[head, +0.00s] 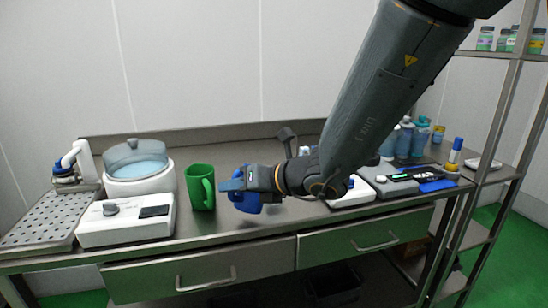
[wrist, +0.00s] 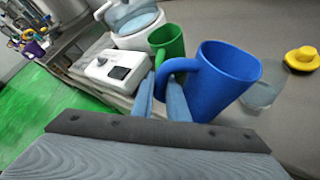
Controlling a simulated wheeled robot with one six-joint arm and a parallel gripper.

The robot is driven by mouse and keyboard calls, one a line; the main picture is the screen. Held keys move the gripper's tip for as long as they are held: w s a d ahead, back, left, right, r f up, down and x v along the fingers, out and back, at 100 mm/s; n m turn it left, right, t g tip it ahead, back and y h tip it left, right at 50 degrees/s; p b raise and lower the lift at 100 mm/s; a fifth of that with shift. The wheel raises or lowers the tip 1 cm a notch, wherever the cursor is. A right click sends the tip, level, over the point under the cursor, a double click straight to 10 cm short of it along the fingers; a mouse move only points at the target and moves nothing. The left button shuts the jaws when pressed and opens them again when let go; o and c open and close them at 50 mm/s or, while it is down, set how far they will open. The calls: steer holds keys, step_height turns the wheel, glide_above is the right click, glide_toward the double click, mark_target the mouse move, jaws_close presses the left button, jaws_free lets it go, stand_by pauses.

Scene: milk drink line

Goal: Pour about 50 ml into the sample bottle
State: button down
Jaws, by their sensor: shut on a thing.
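My gripper (head: 233,184) is shut on the handle of a blue mug (head: 247,204), near the front of the steel bench. In the wrist view my fingers (wrist: 161,92) pinch the handle of the blue mug (wrist: 222,85), and its inside is too dark to read a level. A clear, translucent vessel (wrist: 264,92) stands just beyond the mug, partly hidden by it; it may be the sample bottle. A yellow cap-like piece (wrist: 302,59) lies apart from it on the bench. I cannot pick out the sample bottle in the head view, where my arm covers much of the bench.
A green mug (head: 200,187) stands left of the blue one. Further left are a white device (head: 126,220) with a knob, a lidded round bath (head: 138,170) and a perforated tray (head: 42,220). Blue-topped bottles (head: 404,138) and a shelf rack (head: 505,130) are at the right.

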steer(key=shift+m+y, duration=0.3)
steer(key=shift+m, duration=0.2)
steer(key=r+p, duration=0.1)
steer(key=w+r+p, duration=0.1)
steer(key=p, duration=0.1)
steer(key=d+r+p, duration=0.1)
steer(key=r+p, duration=0.1)
steer(key=shift+w+d, duration=0.1)
steer(key=shift+w, duration=0.1)
steer(key=shift+w+d+f+g+p, duration=0.1)
steer(key=shift+w+g+p, duration=0.2)
steer(key=shift+g, duration=0.1)
steer(key=shift+w+d+m+p, duration=0.15)
steer(key=shift+m+p, duration=0.35)
steer(key=shift+w+d+r+y, duration=0.1)
steer(key=shift+w+r+y, duration=0.1)
steer(key=shift+y, duration=0.1)
steer(key=shift+w+d+r+m+g+y+p, duration=0.15)
steer(key=shift+w+r+m+g+y+p, duration=0.15)
steer(key=shift+r+p, duration=0.4)
steer(key=shift+w+d+r+m+g+y+p, duration=0.15)
steer(key=shift+r+m+p, duration=0.25)
steer(key=shift+p, duration=0.5)
steer(key=shift+s+a, duration=0.15)
steer(key=shift+s, duration=0.25)
steer(key=shift+w+d+r+m+g+p, duration=0.25)
steer(key=shift+r+m+p, duration=0.15)
steer(key=shift+r+p, duration=0.1)
stand_by(1.3)
